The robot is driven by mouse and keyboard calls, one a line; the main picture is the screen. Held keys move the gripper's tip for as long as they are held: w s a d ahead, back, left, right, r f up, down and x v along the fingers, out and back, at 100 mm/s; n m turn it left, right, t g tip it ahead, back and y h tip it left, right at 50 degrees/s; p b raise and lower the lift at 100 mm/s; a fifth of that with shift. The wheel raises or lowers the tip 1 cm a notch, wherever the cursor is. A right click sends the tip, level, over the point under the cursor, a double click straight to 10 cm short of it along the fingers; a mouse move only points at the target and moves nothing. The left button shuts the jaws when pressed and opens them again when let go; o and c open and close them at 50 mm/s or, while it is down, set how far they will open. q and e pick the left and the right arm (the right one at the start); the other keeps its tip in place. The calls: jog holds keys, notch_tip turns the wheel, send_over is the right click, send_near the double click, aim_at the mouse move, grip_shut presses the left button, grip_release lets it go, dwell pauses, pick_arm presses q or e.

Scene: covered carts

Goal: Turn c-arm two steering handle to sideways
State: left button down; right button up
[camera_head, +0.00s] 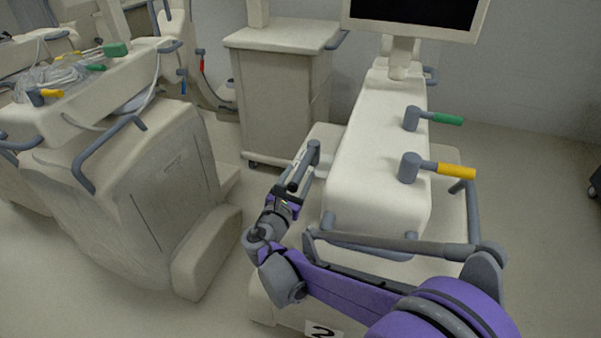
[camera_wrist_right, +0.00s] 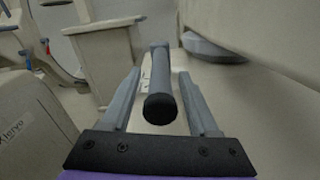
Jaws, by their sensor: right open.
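C-arm two (camera_head: 378,140) is the cream cart with a "2" label at its front base. On its top are a lever with a green grip (camera_head: 447,118) and a lever with a yellow grip (camera_head: 456,171), both pointing right. I cannot tell for certain which part is the steering handle. My right gripper (camera_head: 301,167) is at the cart's left side, near a grey handle bar (camera_head: 314,152). In the right wrist view the open fingers (camera_wrist_right: 158,82) stand on either side of a grey round bar with a dark end (camera_wrist_right: 160,108), with gaps visible. My left gripper is out of view.
A monitor (camera_head: 415,36) rises at the cart's far end. Another covered cart (camera_head: 135,215) with grey handles and a tray of cables stands at the left. A cream cabinet (camera_head: 278,95) stands behind.

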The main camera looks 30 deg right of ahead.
jog(key=shift+x, duration=1.05)
grip_shut()
dwell(0.7)
